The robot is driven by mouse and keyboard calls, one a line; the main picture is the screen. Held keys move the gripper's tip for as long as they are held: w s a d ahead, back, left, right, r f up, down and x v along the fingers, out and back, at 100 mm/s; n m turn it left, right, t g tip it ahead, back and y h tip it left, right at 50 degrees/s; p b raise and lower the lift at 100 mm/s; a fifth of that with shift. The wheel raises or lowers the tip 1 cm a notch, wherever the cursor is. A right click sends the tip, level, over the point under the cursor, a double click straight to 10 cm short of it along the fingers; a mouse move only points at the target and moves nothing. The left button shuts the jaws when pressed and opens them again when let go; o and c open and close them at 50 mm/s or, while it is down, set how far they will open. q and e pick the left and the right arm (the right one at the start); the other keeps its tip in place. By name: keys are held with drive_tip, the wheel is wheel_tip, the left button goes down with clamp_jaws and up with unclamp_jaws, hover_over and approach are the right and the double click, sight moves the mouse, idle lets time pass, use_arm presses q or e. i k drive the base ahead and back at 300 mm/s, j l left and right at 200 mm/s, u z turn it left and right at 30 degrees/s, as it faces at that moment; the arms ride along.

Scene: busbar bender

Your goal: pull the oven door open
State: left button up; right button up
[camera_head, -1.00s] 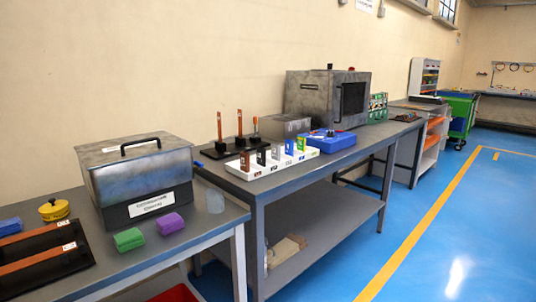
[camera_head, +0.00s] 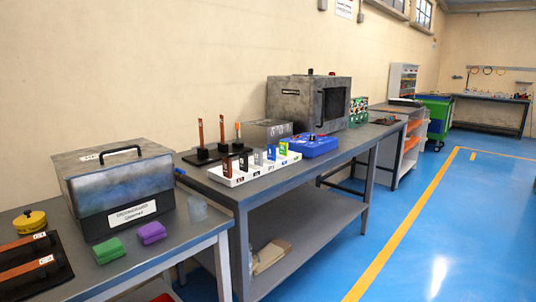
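The oven is most likely the grey metal box (camera_head: 308,98) at the back of the second bench, against the wall. Neither of my grippers is in view, and nothing touches the box.
The second bench (camera_head: 290,180) carries a white tray (camera_head: 238,178), a blue case (camera_head: 314,146) and a rack with copper bars (camera_head: 204,154). A grey lidded box (camera_head: 115,195) stands on the near bench. The blue floor (camera_head: 440,220) at right is clear.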

sight(317, 125)
drive_tip(key=i+j+z, duration=0.25)
drive_tip(key=i+j, duration=0.35)
drive_tip(key=i+j+z, duration=0.25)
drive_tip(key=i+j, duration=0.35)
drive_tip(key=j, duration=0.1)
